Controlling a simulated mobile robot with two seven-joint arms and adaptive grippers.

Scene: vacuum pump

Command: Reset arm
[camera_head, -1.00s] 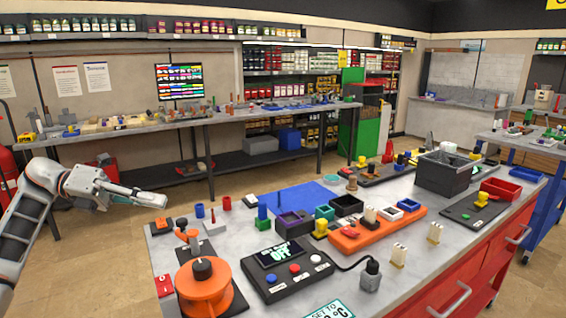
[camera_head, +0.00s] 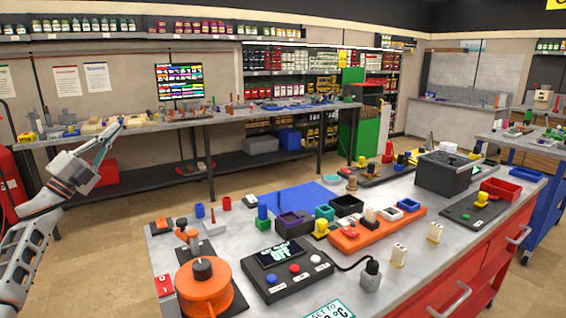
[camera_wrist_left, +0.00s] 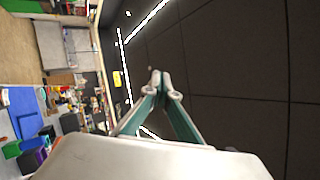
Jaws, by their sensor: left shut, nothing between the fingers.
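My left gripper (camera_head: 115,130) is raised at the left of the head view, left of the near workbench, in front of the back bench. Its fingers point up and to the right. It is shut and empty, and its fingertips meet in the left wrist view (camera_wrist_left: 160,76), against the dark ceiling. It touches nothing that I can see. My right gripper is not in view. On the near workbench (camera_head: 225,245) stand an orange round device with a dark knob (camera_head: 204,285) and a black control box with a display and buttons (camera_head: 286,268).
A long back bench (camera_head: 170,130) carries many small items. Floor (camera_head: 100,235) is clear between my left arm and the workbench.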

